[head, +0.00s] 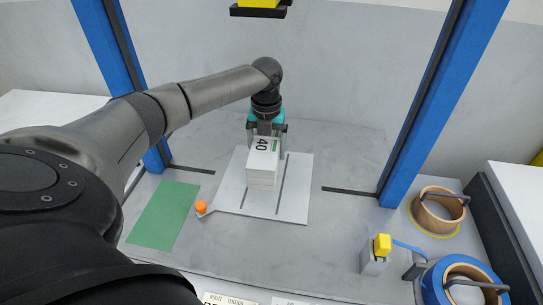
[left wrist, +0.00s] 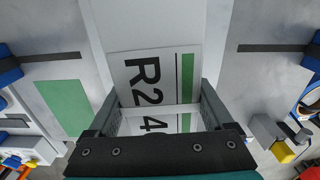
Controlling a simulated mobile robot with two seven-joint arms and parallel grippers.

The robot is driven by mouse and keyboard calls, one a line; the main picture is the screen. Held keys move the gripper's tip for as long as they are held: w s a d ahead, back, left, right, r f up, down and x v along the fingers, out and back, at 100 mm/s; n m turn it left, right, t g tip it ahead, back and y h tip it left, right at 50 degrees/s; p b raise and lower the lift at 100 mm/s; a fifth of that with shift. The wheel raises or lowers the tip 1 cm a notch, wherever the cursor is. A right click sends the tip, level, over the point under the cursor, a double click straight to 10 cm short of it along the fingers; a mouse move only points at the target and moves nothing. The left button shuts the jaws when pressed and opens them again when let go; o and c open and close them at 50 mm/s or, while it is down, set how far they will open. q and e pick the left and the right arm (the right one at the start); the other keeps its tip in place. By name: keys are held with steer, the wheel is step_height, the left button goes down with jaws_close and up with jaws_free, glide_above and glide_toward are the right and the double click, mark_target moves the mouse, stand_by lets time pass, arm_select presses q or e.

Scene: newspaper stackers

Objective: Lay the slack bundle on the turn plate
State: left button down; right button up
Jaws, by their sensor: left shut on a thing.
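The slack bundle (head: 262,174) is a white paper stack with a label reading "40" on top. My left gripper (head: 266,130) is shut on it from the far side. In the left wrist view the bundle (left wrist: 158,78) sits between the two fingers, with "R2 4" and a green stripe on its label. The turn plate (head: 299,195) is a pale plate with dark slots and an orange knob (head: 201,208) at its left corner. The bundle is over the plate's middle; I cannot tell whether it touches. The right gripper is not in view.
A green mat (head: 163,215) lies left of the plate. Blue posts (head: 424,100) stand on both sides, with dark slots in the table. At the right are a yellow-topped grey block (head: 376,257), a tan tape roll (head: 438,211) and a blue-rimmed roll (head: 462,280).

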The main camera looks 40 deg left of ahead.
arm_select(q)
steer(key=shift+w+a+r+m, duration=0.15)
steer(key=shift+a+r+m, duration=0.1)
steer(key=shift+m, duration=0.05)
steer(key=shift+r+p, duration=0.15)
steer(key=shift+p, duration=0.5)
steer(key=shift+f+b, duration=2.35)
steer(key=shift+f, duration=1.7)
steer(key=shift+f+b, duration=0.35)
steer(key=shift+f, duration=0.25)
